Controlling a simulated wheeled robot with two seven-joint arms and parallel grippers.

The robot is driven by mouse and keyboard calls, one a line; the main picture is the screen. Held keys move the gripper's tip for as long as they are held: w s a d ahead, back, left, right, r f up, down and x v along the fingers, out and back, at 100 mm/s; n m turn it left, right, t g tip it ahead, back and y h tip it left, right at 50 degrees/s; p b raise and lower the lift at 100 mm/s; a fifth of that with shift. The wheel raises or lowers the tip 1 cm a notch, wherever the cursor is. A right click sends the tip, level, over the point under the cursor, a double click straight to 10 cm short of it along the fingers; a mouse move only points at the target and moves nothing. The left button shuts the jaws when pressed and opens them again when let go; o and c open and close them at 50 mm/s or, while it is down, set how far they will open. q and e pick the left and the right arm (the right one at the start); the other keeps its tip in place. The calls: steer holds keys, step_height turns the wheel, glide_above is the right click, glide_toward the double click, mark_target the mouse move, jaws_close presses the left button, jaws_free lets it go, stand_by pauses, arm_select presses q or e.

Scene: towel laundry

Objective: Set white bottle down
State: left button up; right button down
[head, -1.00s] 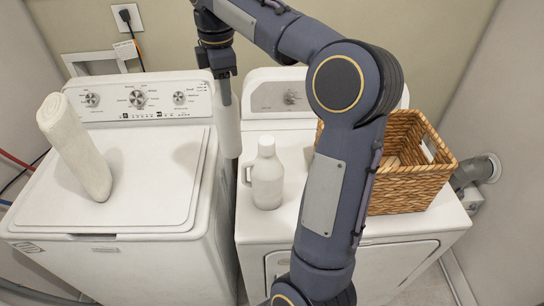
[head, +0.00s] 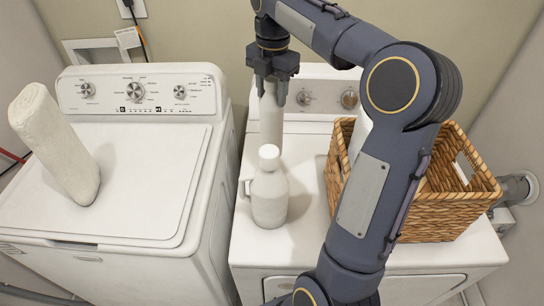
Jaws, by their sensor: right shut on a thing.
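My right gripper (head: 272,80) points down over the back of the right-hand machine. It is shut on a plain white bottle (head: 270,118), which hangs upright below the fingers. The bottle's lower end is close to the cap of a white jug in this view, and I cannot tell if it touches the machine top. The white jug (head: 268,192), with a side handle, stands upright on the machine top (head: 310,150) in front of the held bottle. My left gripper is not in view.
A wicker basket (head: 460,215) stands on the right of the same machine, partly hidden by my right arm. A white thing (head: 358,138) shows at its left edge. A rolled white towel (head: 58,145) stands tilted on the left-hand washer (head: 150,170). A narrow gap separates the machines.

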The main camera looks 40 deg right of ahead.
mark_target(273, 79)
step_height(273, 79, down, 9)
steer(key=shift+r, duration=0.2)
stand_by(0.3)
steer(key=shift+f, duration=0.15)
steer(key=c, duration=0.7)
jaws_free()
step_height(273, 79, up, 12)
steer(key=shift+s+r+p, duration=0.15)
steer(key=shift+p, duration=0.15)
